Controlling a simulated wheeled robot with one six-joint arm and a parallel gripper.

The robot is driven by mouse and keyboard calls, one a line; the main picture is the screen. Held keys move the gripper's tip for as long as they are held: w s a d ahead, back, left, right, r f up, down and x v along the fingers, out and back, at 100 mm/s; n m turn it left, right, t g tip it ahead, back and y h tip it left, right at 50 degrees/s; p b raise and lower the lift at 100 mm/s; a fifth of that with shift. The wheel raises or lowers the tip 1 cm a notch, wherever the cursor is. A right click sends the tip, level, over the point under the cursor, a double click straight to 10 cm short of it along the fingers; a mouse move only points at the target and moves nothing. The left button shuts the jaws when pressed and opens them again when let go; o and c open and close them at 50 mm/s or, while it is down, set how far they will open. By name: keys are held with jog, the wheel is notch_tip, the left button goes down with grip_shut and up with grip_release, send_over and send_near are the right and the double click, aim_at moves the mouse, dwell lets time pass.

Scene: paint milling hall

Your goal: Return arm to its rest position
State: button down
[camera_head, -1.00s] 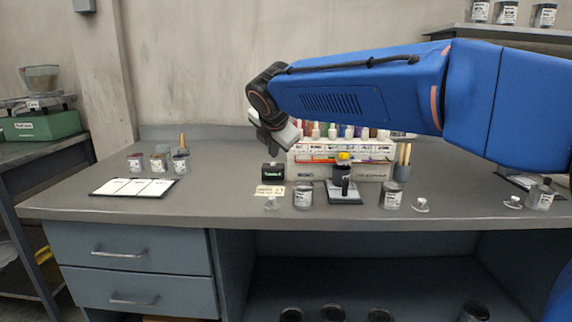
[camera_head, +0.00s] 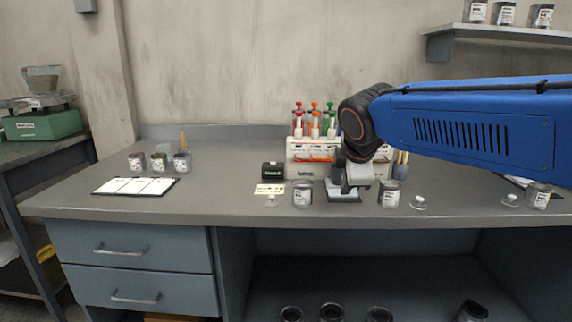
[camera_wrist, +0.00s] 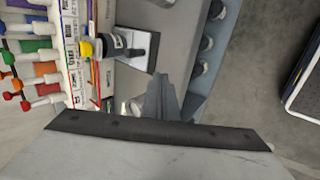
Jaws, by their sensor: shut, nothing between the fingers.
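My blue arm reaches in from the right above the workbench (camera_head: 225,205). My gripper (camera_head: 346,190) hangs in front of the white rack (camera_head: 305,150) of colored syringe-like tubes and covers most of a small dark device on a pale base (camera_head: 343,197). In the wrist view, the closed fingers (camera_wrist: 163,88) point toward the bench's front edge, with nothing held. I cannot tell the height of the fingers above the bench.
Small cans (camera_head: 302,194) and (camera_head: 390,194) stand either side of my gripper. A black box (camera_head: 273,171) and a label card (camera_head: 270,189) lie left of them. A white chart (camera_head: 135,186) and several cans are farther left. A wall shelf (camera_head: 490,31) is upper right.

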jog(key=s+d+f+m+g, duration=0.1)
jog(key=s+d+f+m, duration=0.3)
jog(key=s, duration=0.5)
jog(key=s+d+f+m, duration=0.5)
jog(key=s+f+m, duration=0.3)
jog(key=s, duration=0.1)
jog(key=s+d+f+m+g, duration=0.1)
jog(key=s+d+f+m, duration=0.4)
jog(key=s, duration=0.4)
jog(key=shift+f+m+g, duration=0.3)
jog(key=shift+f+m, duration=0.1)
jog(key=shift+f, duration=0.3)
